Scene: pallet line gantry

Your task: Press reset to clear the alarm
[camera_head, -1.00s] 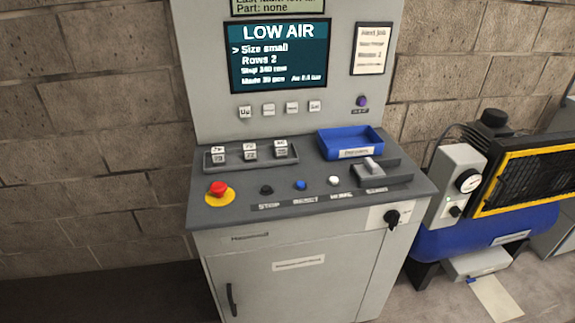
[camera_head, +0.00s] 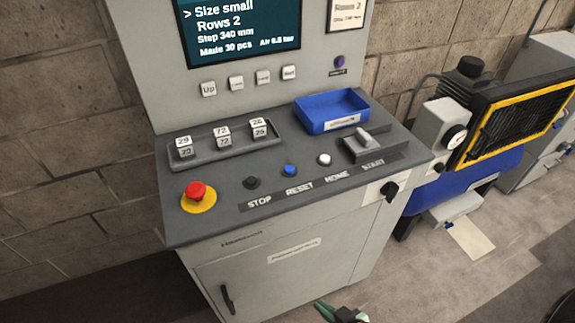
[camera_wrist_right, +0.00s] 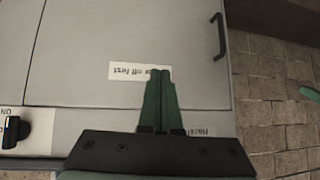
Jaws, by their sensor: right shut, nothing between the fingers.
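The blue RESET button (camera_head: 290,170) sits on the sloped grey console (camera_head: 225,215), above its RESET label, between the black STOP button (camera_head: 252,183) and the white HOME button (camera_head: 324,159). The screen (camera_head: 255,35) is dark teal with white text; its top is cut off. My right gripper (camera_head: 340,313) enters at the bottom edge of the head view, below and in front of the console. In the right wrist view its green fingers (camera_wrist_right: 160,100) are together and empty, in front of the cabinet door.
A red emergency stop (camera_head: 197,191) on a yellow disc is left of the buttons. A START lever (camera_head: 363,141), a blue tray (camera_head: 332,111) and a rack of number blocks (camera_head: 222,146) are on the console. A blue compressor (camera_head: 480,170) stands to the right.

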